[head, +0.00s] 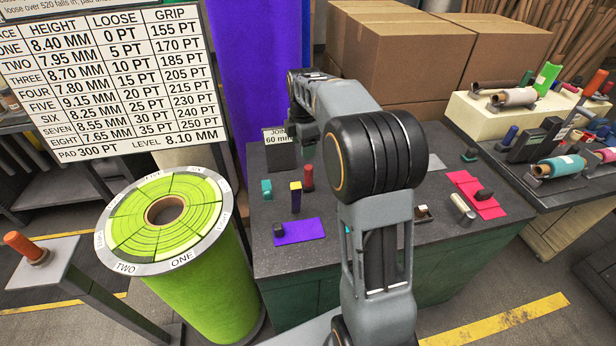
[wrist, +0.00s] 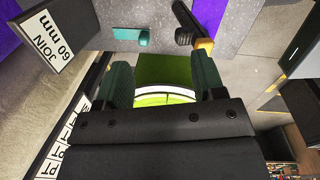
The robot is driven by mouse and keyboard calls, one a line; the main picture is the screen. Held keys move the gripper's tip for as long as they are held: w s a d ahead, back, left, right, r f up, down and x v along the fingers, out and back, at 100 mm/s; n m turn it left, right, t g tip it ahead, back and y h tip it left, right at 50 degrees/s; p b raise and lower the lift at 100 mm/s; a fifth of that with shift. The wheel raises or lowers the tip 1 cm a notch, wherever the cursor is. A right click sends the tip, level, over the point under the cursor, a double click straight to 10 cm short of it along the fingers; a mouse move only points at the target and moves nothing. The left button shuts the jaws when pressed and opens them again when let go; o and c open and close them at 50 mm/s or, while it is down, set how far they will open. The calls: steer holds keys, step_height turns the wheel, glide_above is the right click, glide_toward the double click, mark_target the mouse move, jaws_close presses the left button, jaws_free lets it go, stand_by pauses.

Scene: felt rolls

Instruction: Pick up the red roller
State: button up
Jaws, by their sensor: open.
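In the head view the wrist end of my arm is above the back of the table, above and apart from the red roller. In the wrist view a dark piece with a yellow end (wrist: 204,45) lies beyond the right finger; I cannot tell whether the red roller is there.
The work table (head: 275,160) also bears a teal piece (head: 266,189), a purple felt sheet (head: 299,232), a pink felt strip (head: 476,194) and a join sign (head: 279,136). A big green felt roll (head: 222,288) stands to the left. Cardboard boxes (head: 415,55) are behind.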

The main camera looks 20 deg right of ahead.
steer(key=w+d+f+n+g+p, duration=0.1)
steer(key=w+d+f+n, duration=0.25)
steer(key=w+n, duration=0.25)
steer(key=p, duration=0.1)
glide_above(308, 167)
steer(key=shift+n, duration=0.3)
step_height(308, 167, down, 7)
steer(key=shift+s+r, duration=0.1)
steer(key=shift+s, duration=0.05)
steer(key=shift+d+f+p, duration=0.1)
steer(key=shift+f+p, duration=0.8)
steer(key=shift+f, duration=2.5)
jaws_close()
